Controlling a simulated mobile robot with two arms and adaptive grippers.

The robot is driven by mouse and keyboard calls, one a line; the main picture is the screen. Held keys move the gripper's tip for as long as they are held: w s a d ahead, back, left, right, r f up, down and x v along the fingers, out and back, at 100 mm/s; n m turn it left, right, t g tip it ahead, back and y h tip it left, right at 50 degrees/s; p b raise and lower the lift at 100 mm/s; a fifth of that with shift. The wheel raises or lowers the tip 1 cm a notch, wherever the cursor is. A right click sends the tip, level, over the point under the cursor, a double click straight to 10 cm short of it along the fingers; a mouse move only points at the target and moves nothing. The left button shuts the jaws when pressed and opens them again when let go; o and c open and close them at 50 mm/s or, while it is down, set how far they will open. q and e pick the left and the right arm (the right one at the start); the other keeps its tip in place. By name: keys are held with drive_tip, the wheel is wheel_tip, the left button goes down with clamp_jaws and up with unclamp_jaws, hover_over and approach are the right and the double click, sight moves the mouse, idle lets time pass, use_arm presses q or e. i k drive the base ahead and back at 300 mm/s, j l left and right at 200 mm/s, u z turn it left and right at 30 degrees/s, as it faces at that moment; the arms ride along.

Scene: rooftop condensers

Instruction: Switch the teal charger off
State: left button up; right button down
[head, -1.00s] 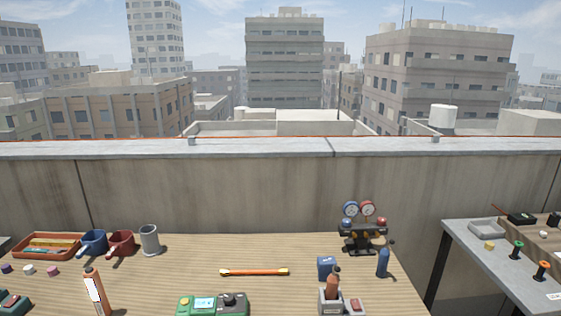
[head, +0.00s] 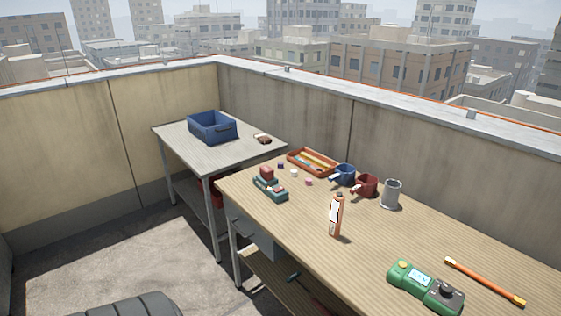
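The teal charger (head: 271,190) sits on the wooden bench near its left end in the head view. A dark red block (head: 267,173) stands at its back part. A small reddish piece (head: 279,188) shows on its front part; it is too small to tell whether this is a switch or how it is set. Neither of my grippers is in view, and nothing touches the charger.
A grey table (head: 190,140) holds a blue crate (head: 212,127).

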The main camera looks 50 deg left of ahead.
sight(279, 188)
drive_tip(key=u, duration=1.75)
drive_tip(key=i+j+z, duration=0.15)
drive_tip(key=i+j, duration=0.25)
drive_tip(key=i+j+z, duration=0.15)
drive_tip(key=i+j, duration=0.2)
drive_tip(key=i+j+z, duration=0.15)
drive_tip(key=i+j, duration=0.2)
drive_tip(key=j, duration=0.15)
drive_tip(key=i+j+z, duration=0.15)
drive_tip(key=i+j, duration=0.15)
drive_tip(key=j, duration=0.2)
